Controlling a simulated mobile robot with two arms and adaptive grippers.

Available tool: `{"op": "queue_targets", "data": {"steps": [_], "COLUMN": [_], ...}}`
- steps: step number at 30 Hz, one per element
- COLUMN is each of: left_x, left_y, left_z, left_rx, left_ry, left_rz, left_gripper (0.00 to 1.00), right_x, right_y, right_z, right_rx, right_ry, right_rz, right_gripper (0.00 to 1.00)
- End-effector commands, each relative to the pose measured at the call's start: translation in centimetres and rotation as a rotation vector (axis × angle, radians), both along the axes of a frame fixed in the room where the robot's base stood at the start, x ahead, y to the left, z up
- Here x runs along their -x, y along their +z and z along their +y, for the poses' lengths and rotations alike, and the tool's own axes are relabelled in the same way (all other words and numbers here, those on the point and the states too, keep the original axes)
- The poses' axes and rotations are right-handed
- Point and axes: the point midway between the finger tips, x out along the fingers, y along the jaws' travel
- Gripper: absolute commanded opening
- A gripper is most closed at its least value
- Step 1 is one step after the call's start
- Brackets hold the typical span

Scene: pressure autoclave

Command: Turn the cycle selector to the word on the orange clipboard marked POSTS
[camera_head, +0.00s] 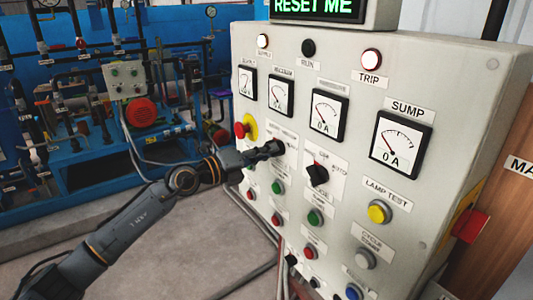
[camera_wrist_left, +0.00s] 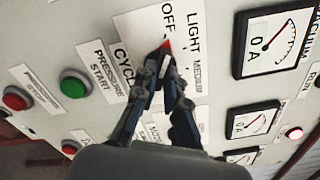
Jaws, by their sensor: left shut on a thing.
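The cycle selector (camera_wrist_left: 166,45) is a black knob with a red pointer mark on a white plate, largely covered by my fingers in the left wrist view. The plate words OFF, LIGHT and MEDIUM are readable; others are hidden or too small. The red mark points up, toward the space between OFF and LIGHT. My left gripper (camera_wrist_left: 160,75) is shut on the knob. In the head view my left gripper (camera_head: 268,150) is at the panel face and hides the knob. No orange clipboard marked POSTS can be made out. My right gripper is not in view.
The grey control panel (camera_head: 440,110) carries meters, lamps and buttons. Another black selector (camera_head: 317,174) sits right of my gripper. A red and yellow emergency button (camera_head: 240,130) is close on its left. A RESET ME display (camera_head: 315,6) stands on top. Blue machinery (camera_head: 60,110) is behind left.

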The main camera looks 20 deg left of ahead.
Motion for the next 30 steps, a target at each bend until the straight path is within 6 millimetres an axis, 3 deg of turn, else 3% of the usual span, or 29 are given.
{"op": "queue_targets", "data": {"steps": [18,30], "left_x": [0.0,0.0], "left_y": [-0.3,-0.3], "left_z": [0.0,0.0], "left_rx": [-0.386,-0.5], "left_ry": [-0.001,-0.003], "left_rz": [-0.298,-0.386], "left_gripper": [0.0,0.0], "right_x": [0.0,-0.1], "right_y": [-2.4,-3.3], "right_z": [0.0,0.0], "right_rx": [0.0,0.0], "right_ry": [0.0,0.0], "right_rz": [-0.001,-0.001], "right_gripper": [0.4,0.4]}}
